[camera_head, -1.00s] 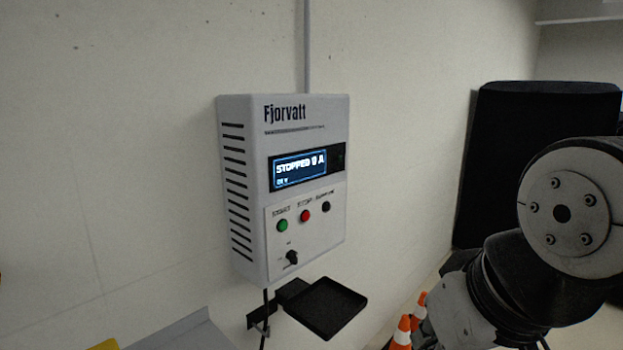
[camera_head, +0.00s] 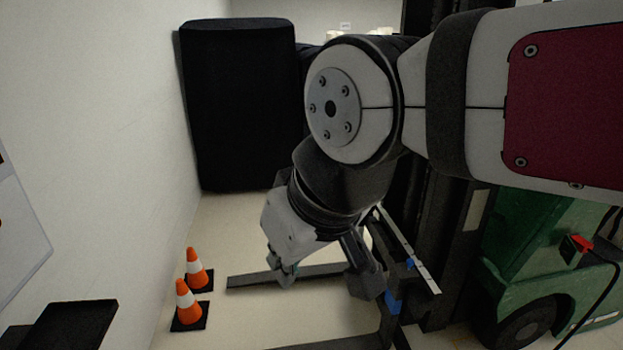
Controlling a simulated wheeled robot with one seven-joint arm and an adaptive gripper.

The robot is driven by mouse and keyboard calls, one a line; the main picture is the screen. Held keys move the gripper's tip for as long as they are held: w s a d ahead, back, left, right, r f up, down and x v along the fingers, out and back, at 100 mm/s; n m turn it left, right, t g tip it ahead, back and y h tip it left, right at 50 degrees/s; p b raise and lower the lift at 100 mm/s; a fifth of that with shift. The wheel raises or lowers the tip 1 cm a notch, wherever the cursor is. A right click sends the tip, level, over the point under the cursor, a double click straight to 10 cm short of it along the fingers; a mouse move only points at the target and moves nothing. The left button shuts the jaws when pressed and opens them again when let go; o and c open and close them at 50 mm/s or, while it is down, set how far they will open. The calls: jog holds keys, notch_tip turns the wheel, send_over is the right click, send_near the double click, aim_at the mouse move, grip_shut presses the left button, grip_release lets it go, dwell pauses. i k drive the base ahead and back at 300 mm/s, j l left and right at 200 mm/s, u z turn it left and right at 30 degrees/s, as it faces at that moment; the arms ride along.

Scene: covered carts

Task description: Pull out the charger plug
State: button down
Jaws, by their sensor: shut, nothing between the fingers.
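A red plug (camera_head: 581,243) sits at a dark socket on the side of the green forklift (camera_head: 545,240), at the right of the head view. A black cable (camera_head: 606,290) hangs from it. My gripper (camera_head: 285,272) points down near the middle of the picture, shut and empty. It is well to the left of the plug and apart from it; its fingertips show small. Only the lower right corner of the wall charger (camera_head: 25,240) shows at the left edge; its display is out of view.
Two orange and white cones (camera_head: 187,302) stand on the floor by the wall. A black covered cart (camera_head: 240,105) stands behind. The forklift's dark forks (camera_head: 290,275) lie low below my arm. A black holder tray (camera_head: 75,325) is at lower left.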

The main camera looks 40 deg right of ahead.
aim_at(583, 245)
jog(key=z, duration=2.75)
jog(key=i+l+u, duration=0.1)
jog(key=l, duration=0.25)
jog(key=i+l+u, duration=0.25)
jog(key=l, duration=0.45)
jog(key=i+l+u, duration=0.1)
jog(key=l, duration=0.25)
jog(key=i+l+u, duration=0.15)
jog(key=l, duration=0.25)
jog(key=i, duration=0.05)
